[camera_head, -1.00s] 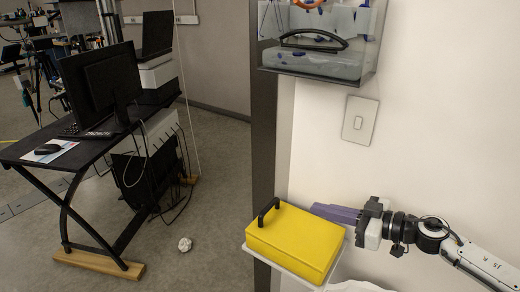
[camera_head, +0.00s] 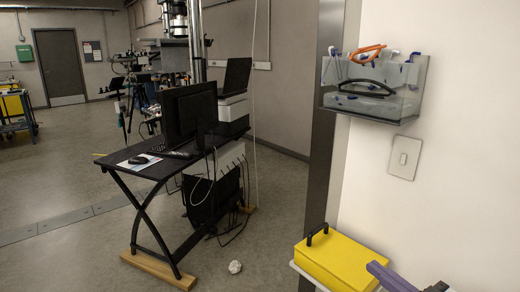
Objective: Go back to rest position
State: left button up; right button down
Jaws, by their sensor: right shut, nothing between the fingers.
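My right gripper (camera_head: 388,276) shows only in part at the bottom edge, right of centre. Its purple fingers are shut and empty, and they point to the upper left. They overlap the right side of a yellow case (camera_head: 337,262) in the picture; I cannot tell whether they touch it. Most of the right arm is cut off by the frame. My left gripper is not in view. A small white lattice-like ball (camera_head: 235,267) lies on the floor, well left of the case.
The yellow case with a black handle rests on a pale shelf (camera_head: 303,274) by the wall. A clear wall bin (camera_head: 372,98) and a light switch (camera_head: 404,157) are above. A black desk (camera_head: 152,168) with monitors stands left of centre. The floor at left is open.

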jog(key=s+d+f+m+g+h, duration=0.1)
jog(key=s+f+m+g+h, duration=0.3)
jog(key=s+f+m+h, duration=0.7)
jog(key=s+a+f+n+g+y, duration=0.2)
jog(key=s+a+n+g, duration=0.15)
jog(key=s, duration=0.65)
jog(key=s+a+f+n+g+y, duration=0.2)
jog(key=s+n+g, duration=0.15)
jog(key=s, duration=0.65)
jog(key=w+a+f+t+y, duration=0.1)
jog(key=a+f, duration=0.1)
jog(key=f, duration=0.4)
jog(key=w+a+f+t, duration=0.2)
jog(key=a+f, duration=0.1)
jog(key=f, duration=0.3)
jog(key=shift+w+a+t+y, duration=0.25)
jog(key=shift+a+t+y, duration=0.05)
jog(key=shift+y, duration=0.1)
